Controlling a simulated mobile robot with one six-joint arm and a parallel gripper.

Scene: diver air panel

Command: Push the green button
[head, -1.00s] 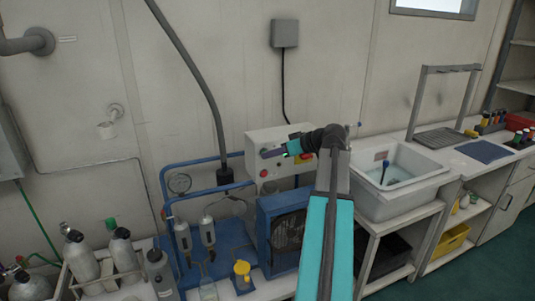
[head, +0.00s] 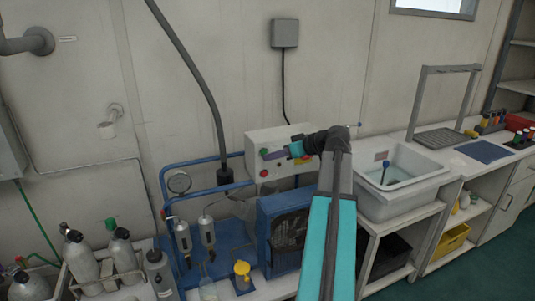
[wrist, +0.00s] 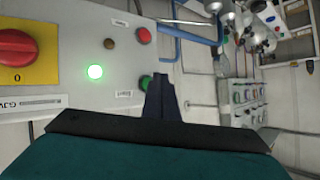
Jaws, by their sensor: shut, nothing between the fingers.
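The green button (wrist: 146,82) is on the white control box (head: 255,138) at the back wall. In the wrist view it is partly hidden behind the tip of my gripper (wrist: 161,82). My gripper's fingers are shut and empty, with the tip at or very close to the button; I cannot tell whether they touch. In the head view the green button (head: 263,152) shows as a small dot just left of my gripper (head: 269,155). A green lamp (wrist: 95,72) on the same panel is lit.
A red button (wrist: 143,35) and a brown round fitting (wrist: 109,43) sit near the green button. A red rotary switch (wrist: 16,56) on a yellow plate is on the same panel. Blue pipework (head: 205,160) stands left of the box, and a white sink (head: 400,175) stands right.

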